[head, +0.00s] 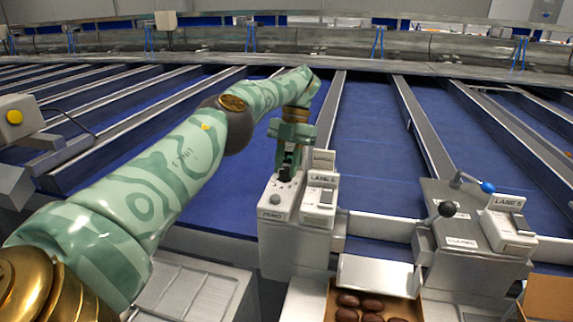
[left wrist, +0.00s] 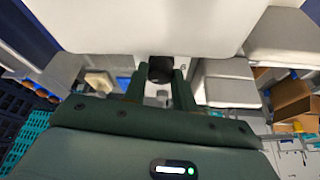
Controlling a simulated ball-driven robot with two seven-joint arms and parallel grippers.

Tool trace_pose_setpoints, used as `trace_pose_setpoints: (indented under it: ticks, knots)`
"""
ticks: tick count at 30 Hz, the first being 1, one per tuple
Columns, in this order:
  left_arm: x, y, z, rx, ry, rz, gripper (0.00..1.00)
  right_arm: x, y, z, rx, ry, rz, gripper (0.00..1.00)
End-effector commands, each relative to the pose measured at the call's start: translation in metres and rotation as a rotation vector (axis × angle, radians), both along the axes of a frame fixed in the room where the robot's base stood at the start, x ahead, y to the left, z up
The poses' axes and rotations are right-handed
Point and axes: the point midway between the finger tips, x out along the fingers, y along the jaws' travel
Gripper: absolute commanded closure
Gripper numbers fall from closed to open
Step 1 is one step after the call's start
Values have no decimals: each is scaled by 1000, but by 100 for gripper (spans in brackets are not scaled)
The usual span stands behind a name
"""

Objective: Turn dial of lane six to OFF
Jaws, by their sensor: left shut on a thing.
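The lane six control box (head: 290,240) stands in the middle of the head view, grey-white, with a label plate (head: 322,178) that seems to read LANE 6. My left gripper (head: 285,174) points down over the back left of its top panel. It is shut on a dark round dial (left wrist: 160,70), which shows between the two fingers in the left wrist view. In the head view the fingers mostly hide the dial, and I cannot tell its setting. My right gripper is not in view.
The lane five box (head: 462,228) stands to the right, with a black-knobbed lever (head: 446,209) and a blue-knobbed lever (head: 488,187). A carton of dates (head: 372,306) is at the front. Blue lanes (head: 372,150) with metal dividers run behind. A yellow button (head: 14,116) is far left.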

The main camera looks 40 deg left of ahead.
Motion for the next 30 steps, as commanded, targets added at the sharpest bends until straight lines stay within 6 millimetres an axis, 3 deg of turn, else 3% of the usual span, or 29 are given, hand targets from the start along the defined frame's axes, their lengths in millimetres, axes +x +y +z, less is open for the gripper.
trace_pose_setpoints:
  ticks: [17, 18, 20, 30]
  knots:
    - [0, 0, 0, -1, -1, -40, 96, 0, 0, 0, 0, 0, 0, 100]
    - [0, 0, 0, -1, -1, -40, 70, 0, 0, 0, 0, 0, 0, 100]
    - [0, 0, 0, -1, 0, -39, 53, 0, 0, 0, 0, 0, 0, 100]
    - [0, 0, 2, 0, 0, -37, 51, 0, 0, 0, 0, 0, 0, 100]
